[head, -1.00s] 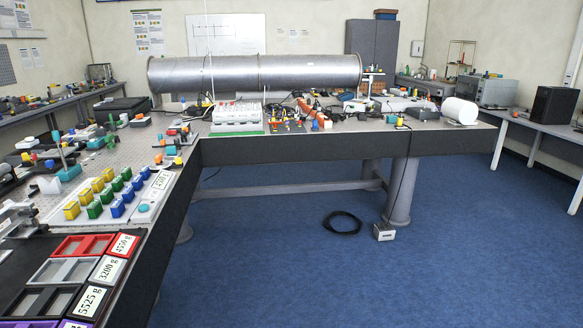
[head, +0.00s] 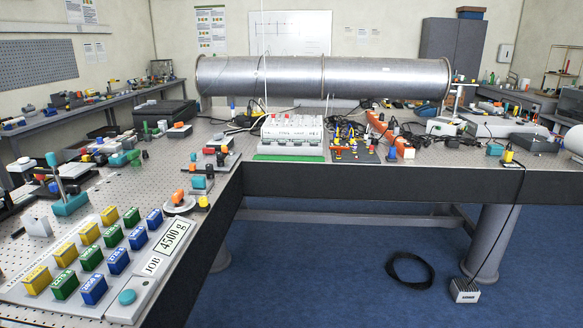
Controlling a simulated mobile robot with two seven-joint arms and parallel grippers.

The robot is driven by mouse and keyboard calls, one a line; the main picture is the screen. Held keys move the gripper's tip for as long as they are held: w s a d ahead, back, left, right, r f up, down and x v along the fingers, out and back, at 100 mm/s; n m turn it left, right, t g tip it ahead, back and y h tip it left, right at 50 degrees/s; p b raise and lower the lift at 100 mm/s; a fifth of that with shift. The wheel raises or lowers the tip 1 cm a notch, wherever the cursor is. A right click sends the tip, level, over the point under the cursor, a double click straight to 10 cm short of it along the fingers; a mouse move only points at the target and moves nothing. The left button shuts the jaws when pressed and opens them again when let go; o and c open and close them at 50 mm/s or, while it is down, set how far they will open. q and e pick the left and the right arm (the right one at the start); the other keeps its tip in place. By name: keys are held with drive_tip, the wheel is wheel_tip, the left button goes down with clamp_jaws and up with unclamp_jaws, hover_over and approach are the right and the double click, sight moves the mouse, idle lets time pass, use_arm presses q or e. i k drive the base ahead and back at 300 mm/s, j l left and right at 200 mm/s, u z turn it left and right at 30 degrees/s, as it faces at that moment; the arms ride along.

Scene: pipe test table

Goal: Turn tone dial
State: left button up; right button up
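I cannot make out which thing is the tone dial at this distance. A large metal pipe (head: 320,77) lies across the back of the table. A white panel box (head: 291,133) with rows of small parts on its top stands in front of the pipe. A small pale box (head: 445,126) sits among cables to the right, its face too small to read. Neither of my grippers is in view.
The L-shaped table's dark front edge (head: 340,184) faces open blue floor (head: 310,280). At the near left are coloured blocks (head: 93,289) and a "JOB 4500 g" label (head: 174,236). A black cable coil (head: 410,269) and a grey box (head: 464,290) lie on the floor.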

sight(217, 137)
drive_tip(key=i, duration=1.7)
